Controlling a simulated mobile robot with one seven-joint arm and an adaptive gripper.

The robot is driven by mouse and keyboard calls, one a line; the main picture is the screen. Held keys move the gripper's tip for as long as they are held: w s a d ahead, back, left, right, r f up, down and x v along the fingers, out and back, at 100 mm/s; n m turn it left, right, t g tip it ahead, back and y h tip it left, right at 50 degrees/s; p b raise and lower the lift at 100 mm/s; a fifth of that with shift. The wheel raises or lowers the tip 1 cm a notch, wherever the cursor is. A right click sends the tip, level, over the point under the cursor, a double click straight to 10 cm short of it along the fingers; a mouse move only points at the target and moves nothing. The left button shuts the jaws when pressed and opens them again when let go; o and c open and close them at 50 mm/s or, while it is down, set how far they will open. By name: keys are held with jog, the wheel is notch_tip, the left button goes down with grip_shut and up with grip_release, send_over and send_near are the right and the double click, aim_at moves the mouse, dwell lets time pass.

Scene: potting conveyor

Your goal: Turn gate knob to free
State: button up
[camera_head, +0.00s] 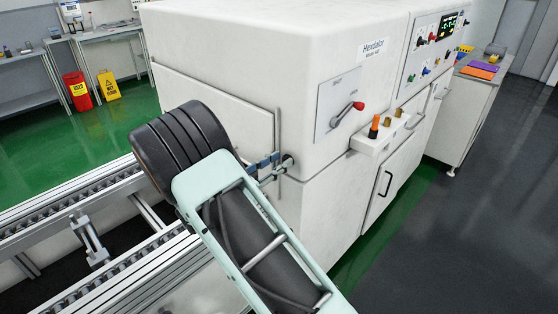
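The likely gate knob is a grey lever with a red tip (358,106). It sits on a light grey plate (325,108) on the side of the white machine. The lever slants up to the right, with its red end at the upper right. Small labels on the plate are too small to read. My arm, with a mint-green frame and black parts, fills the lower middle, left of and below the lever. I cannot make out my gripper's fingers. Small blue and grey parts (268,163) show just beyond the arm, and I cannot tell what they belong to. Nothing touches the lever.
The white machine (235,30) stands close in front. A small ledge (367,143) with an orange-and-black item juts out below the lever. A door handle (385,184) lies lower down. A roller conveyor (70,212) runs at left. Dark floor (450,240) at right is clear.

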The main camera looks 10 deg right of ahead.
jog(key=shift+w+d, duration=0.2)
grip_shut()
